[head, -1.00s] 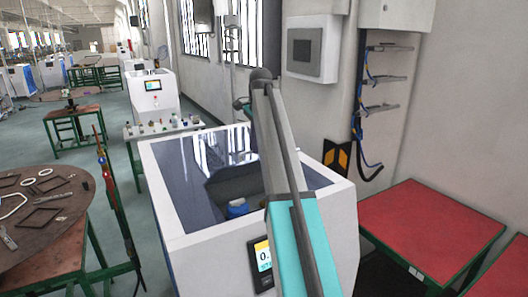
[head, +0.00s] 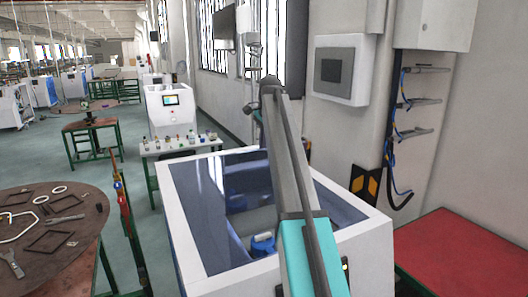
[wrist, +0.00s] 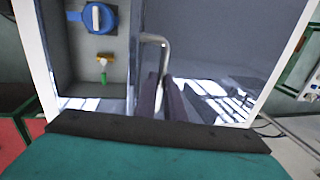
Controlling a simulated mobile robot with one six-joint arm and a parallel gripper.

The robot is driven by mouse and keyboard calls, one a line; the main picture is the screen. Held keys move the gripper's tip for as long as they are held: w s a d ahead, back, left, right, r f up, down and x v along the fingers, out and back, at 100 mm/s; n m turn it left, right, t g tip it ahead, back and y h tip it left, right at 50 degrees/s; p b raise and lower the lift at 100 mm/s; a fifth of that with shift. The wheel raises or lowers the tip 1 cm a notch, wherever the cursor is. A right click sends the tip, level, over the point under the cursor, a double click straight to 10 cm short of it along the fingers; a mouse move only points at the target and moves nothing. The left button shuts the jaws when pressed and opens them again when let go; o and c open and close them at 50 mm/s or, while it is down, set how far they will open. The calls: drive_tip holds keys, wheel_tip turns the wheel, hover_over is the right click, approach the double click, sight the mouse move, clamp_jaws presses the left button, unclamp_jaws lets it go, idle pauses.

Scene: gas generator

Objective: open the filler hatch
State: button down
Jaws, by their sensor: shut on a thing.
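The filler hatch is a dark, glossy, see-through panel (wrist: 215,55) in the top of a white machine (head: 205,282). A bent silver handle (wrist: 153,38) stands by the panel's left edge in the wrist view. My gripper (wrist: 162,98) is shut on the handle, with its dark fingers at either side of the lower end. In the head view my arm hides the gripper and handle; a blue thing (head: 262,243) shows inside the machine.
A red-topped table (head: 455,255) stands right of the machine, and a round brown table (head: 40,230) with flat parts is at left. A grey wall box (head: 345,70) is behind. A bench (head: 180,146) with small items stands beyond the machine. Floor between is clear.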

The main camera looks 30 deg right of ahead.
drive_tip(key=shift+w+d+f, duration=0.15)
drive_tip(key=shift+w+f, duration=0.25)
drive_tip(key=shift+w, duration=0.05)
drive_tip(key=c, duration=2.3)
unclamp_jaws()
drive_tip(key=o, duration=0.5)
drive_tip(key=shift+w+d+f, duration=0.15)
drive_tip(key=shift+w+d, duration=0.05)
drive_tip(key=shift+w, duration=0.05)
drive_tip(key=shift+c, duration=0.2)
drive_tip(key=shift+s+a+r, duration=0.1)
drive_tip(key=shift+a+r, duration=0.05)
drive_tip(key=shift+r, duration=0.1)
drive_tip(key=shift+r, duration=0.1)
